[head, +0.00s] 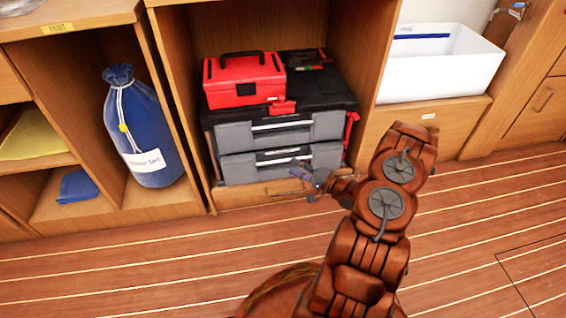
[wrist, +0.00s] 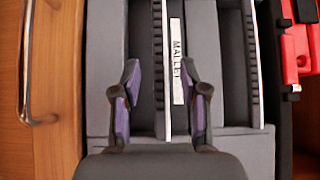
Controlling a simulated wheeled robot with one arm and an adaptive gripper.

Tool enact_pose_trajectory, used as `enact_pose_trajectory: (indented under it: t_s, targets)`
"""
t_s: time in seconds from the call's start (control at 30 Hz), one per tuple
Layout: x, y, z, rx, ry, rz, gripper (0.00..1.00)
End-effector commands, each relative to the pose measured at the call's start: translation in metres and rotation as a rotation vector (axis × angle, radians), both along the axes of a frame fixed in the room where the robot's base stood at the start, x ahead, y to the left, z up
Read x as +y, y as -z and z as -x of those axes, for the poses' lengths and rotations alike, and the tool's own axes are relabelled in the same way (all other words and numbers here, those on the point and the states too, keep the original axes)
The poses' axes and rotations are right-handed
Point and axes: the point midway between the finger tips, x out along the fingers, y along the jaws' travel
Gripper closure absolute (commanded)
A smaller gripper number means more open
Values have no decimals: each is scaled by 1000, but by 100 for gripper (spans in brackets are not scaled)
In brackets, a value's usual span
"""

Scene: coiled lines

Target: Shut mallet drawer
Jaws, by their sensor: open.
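A tool chest with a black top (head: 325,92) stands in a wooden cubby. It has two grey drawers, an upper one (head: 232,137) and a lower one (head: 236,169), each with a pale handle strip. In the wrist view, turned sideways, a white label reading MALLET (wrist: 177,62) sits beside the lower drawer's pale strip (wrist: 165,60). I cannot tell how far either drawer stands out. My gripper (head: 304,176) is in front of the lower drawer, toward its right side. In the wrist view, its fingers (wrist: 162,92) are apart with nothing held between them; contact is unclear.
A red toolbox (head: 243,80) sits on the chest. A wooden drawer with a metal handle (wrist: 27,65) lies below the chest. A blue sack (head: 143,130) stands in the left cubby. A white bin (head: 440,70) is at right. The plank floor (head: 150,270) is clear at left.

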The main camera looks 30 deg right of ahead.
Motion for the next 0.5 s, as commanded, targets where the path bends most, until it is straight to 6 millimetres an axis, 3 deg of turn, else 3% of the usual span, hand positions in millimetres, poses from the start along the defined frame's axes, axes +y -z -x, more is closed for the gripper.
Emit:
enact_pose_trajectory:
  t_s: [0.3, 0.5]
  targets:
    - [16, 1, -37, -1, -3, 3, 56]
    - [21, 0, -48, -1, -6, 2, 56]
